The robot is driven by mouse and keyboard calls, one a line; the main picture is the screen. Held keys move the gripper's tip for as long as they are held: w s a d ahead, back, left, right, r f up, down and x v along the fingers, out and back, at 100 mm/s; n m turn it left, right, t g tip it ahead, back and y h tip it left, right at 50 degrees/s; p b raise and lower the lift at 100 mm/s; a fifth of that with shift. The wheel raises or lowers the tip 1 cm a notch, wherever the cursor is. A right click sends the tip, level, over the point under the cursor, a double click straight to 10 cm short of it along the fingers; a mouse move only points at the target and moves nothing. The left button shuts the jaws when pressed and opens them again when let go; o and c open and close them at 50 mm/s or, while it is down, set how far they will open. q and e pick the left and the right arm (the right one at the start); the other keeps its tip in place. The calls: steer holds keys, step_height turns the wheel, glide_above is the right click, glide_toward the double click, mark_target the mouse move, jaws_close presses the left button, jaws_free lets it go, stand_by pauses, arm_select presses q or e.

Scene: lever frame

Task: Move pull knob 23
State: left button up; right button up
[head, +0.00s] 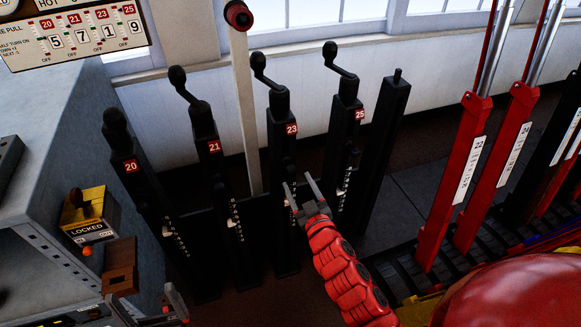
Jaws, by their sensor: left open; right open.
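The black post labelled 23 (281,135) stands in the middle of the head view, with a bent crank and round black knob (258,57) at its top. Which part is the pull knob is unclear; the lower front of the post is partly hidden by my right gripper. My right gripper (303,188) is open, its two grey fingers pointing up in front of the lower part of post 23. I cannot tell whether it touches the post. My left gripper (176,304) is open and empty at the bottom left, far below and left of post 23.
Similar black posts 20 (134,168), 21 (212,148) and 25 (350,117) stand alongside. A tall pale lever (243,100) with a red knob rises between posts 21 and 23. Red levers (460,180) stand at right. A yellow "LOCKED" box (90,214) is at left.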

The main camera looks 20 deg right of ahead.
mark_target(293, 173)
steer(key=w, duration=0.7)
steer(key=shift+w+a, duration=0.1)
steer(key=shift+w, duration=0.1)
jaws_close()
stand_by(1.1)
